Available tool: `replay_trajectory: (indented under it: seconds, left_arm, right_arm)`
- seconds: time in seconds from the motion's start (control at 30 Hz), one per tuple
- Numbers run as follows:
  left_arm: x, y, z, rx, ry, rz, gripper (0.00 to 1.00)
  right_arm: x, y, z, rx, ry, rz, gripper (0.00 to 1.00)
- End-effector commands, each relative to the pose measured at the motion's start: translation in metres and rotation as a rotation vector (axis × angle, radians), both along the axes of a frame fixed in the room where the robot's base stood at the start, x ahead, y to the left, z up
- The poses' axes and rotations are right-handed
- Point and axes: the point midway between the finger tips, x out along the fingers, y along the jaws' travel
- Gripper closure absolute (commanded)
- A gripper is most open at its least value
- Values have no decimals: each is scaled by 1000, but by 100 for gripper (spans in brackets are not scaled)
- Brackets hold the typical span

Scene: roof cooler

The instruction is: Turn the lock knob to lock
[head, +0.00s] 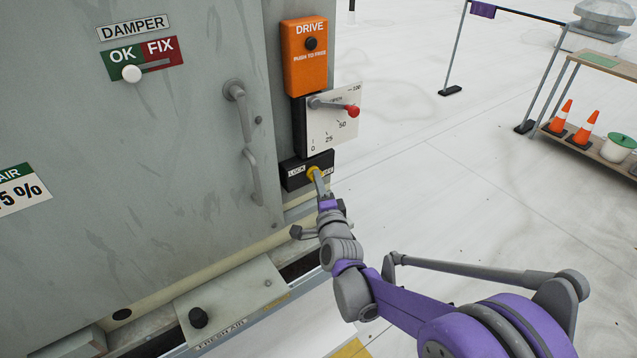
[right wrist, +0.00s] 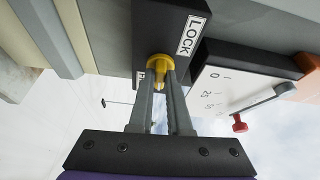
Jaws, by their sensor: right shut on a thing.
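The yellow lock knob (head: 313,172) sits on a black box (head: 293,176) low on the cabinet's right edge. A white LOCK label shows on the box's left side in the head view. A second label, to the right of the knob, is partly hidden by my gripper. My right gripper (head: 319,182) reaches the knob from the front. In the right wrist view my right gripper (right wrist: 161,82) has both fingers closed on the yellow knob (right wrist: 159,65), beside the LOCK label (right wrist: 192,35). My left gripper is not in view.
Above the box are a white dial plate (head: 330,126) with a red-tipped lever (head: 351,110) and an orange DRIVE box (head: 304,65). A door handle (head: 244,130) stands out to the left. A shelf with traffic cones (head: 582,128) is far right.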

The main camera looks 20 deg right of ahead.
Motion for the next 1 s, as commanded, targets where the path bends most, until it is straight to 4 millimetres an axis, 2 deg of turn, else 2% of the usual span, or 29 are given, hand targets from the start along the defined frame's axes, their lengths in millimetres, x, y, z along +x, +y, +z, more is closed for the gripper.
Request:
replay_trajectory:
  seconds: [1.0]
  left_arm:
    - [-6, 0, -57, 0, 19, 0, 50]
  right_arm:
    - [1, -5, -10, -860, -311, -1, 100]
